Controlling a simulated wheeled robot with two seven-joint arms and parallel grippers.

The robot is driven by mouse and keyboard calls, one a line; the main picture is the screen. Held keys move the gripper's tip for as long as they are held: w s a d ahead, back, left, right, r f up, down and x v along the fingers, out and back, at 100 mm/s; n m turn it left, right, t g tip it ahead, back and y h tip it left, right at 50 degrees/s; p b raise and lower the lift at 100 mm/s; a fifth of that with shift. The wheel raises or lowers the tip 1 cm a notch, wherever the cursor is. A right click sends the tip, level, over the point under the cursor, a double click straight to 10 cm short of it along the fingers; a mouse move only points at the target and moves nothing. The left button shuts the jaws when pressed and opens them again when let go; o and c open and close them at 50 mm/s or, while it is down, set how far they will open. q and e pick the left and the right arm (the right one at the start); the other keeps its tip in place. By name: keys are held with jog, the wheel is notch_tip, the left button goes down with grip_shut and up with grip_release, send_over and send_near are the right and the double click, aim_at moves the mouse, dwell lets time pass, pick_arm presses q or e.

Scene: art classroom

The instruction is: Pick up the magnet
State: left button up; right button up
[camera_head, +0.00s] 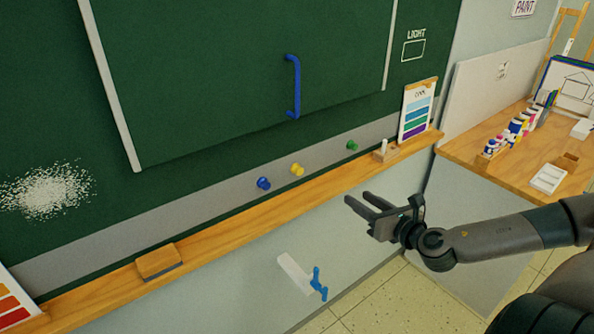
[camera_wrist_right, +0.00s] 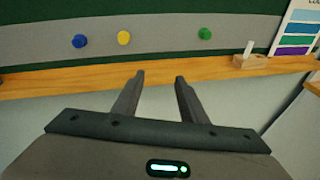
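Three round magnets sit on the grey strip below the green chalkboard: a blue magnet (camera_head: 263,183), a yellow magnet (camera_head: 297,169) and a green magnet (camera_head: 351,145). My right gripper (camera_head: 356,204) is open and empty, in front of and below the wooden ledge, apart from all three magnets. It also shows in the right wrist view (camera_wrist_right: 160,78). My left gripper is not in view.
The wooden ledge (camera_head: 225,228) runs below the grey strip (camera_head: 215,197), with an eraser (camera_head: 158,262) on it. A chalk holder (camera_head: 385,154) and a colour chart (camera_head: 417,111) stand at its right end. A blue handle (camera_head: 293,88) projects from the board. A table with paints (camera_head: 515,130) is at right.

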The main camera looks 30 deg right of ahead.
jog(key=a+r+n+y, duration=0.2)
jog(key=a+r+n, duration=0.1)
jog(key=a+r, duration=0.2)
jog(key=shift+s+a+r+n+t, duration=0.35)
jog(key=shift+s+a, duration=0.1)
jog(key=shift+a, duration=0.35)
